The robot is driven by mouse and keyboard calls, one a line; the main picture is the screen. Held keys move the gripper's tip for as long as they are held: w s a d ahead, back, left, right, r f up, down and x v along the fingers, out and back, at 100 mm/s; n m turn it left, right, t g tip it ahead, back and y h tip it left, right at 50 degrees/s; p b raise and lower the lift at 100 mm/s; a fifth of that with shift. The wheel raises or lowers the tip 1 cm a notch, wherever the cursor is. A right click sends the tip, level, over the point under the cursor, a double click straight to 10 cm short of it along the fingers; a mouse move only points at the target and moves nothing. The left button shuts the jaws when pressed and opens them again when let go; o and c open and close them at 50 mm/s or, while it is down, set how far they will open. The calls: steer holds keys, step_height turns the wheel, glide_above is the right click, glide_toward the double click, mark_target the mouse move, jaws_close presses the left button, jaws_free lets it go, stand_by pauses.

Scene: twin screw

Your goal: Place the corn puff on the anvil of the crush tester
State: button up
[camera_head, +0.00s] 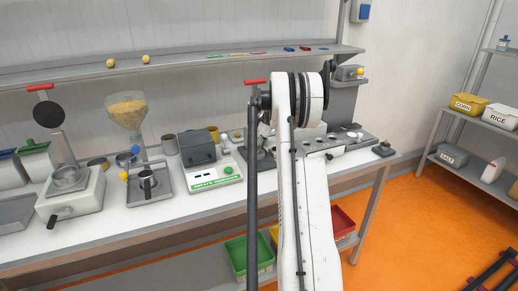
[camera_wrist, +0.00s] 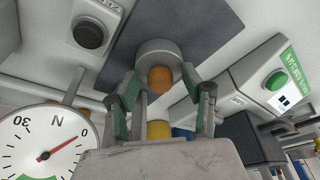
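The corn puff, an orange-brown round piece (camera_wrist: 160,78), shows in the wrist view at the face of a short grey cylinder (camera_wrist: 157,48), which looks like the anvil of the crush tester. I cannot tell whether the puff rests on it or is slightly apart. My gripper (camera_wrist: 162,84) has one finger on each side of the puff, with a narrow gap visible on both sides, so it looks open. The tester's white dial (camera_wrist: 45,143), marked N, is at lower left, its red needle near 0. In the head view my arm hides the gripper and puff.
A device with a green button (camera_wrist: 277,81) is right of the gripper in the wrist view. In the head view, the bench (camera_head: 100,240) carries a hopper of yellow grain (camera_head: 126,108) and a white scale-like device (camera_head: 212,180). Red (camera_head: 342,220) and green bins stand below.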

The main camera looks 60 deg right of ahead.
steer(key=v, duration=1.2)
steer(key=shift+r, duration=0.25)
steer(key=w+a+r, duration=0.3)
steer(key=a+r, duration=0.2)
steer(key=a, duration=0.6)
steer(key=w+a+r, duration=0.3)
steer(key=a+r, duration=0.2)
steer(key=a, duration=0.6)
steer(key=s+a+r+m+t+h, duration=0.1)
steer(key=s+a+r, duration=0.1)
steer(key=a, duration=0.8)
steer(key=s+a+r, duration=0.1)
steer(key=a+r, duration=0.1)
steer(key=a, duration=0.8)
steer(key=s+a+f+m+t, duration=0.1)
steer(key=s+a, duration=0.3)
steer(key=a, duration=0.3)
steer(key=s+a+f, duration=0.1)
steer(key=s+a, duration=0.4)
steer(key=a, duration=0.3)
steer(key=s+a+f+t, duration=0.1)
steer(key=s+a+f, duration=0.6)
steer(key=s+a, duration=0.3)
steer(key=shift+s+a+m+t, duration=0.3)
steer(key=shift+s+t, duration=0.1)
steer(key=shift+s, duration=0.5)
steer(key=shift+f+b, duration=0.1)
steer(key=shift+b, duration=0.25)
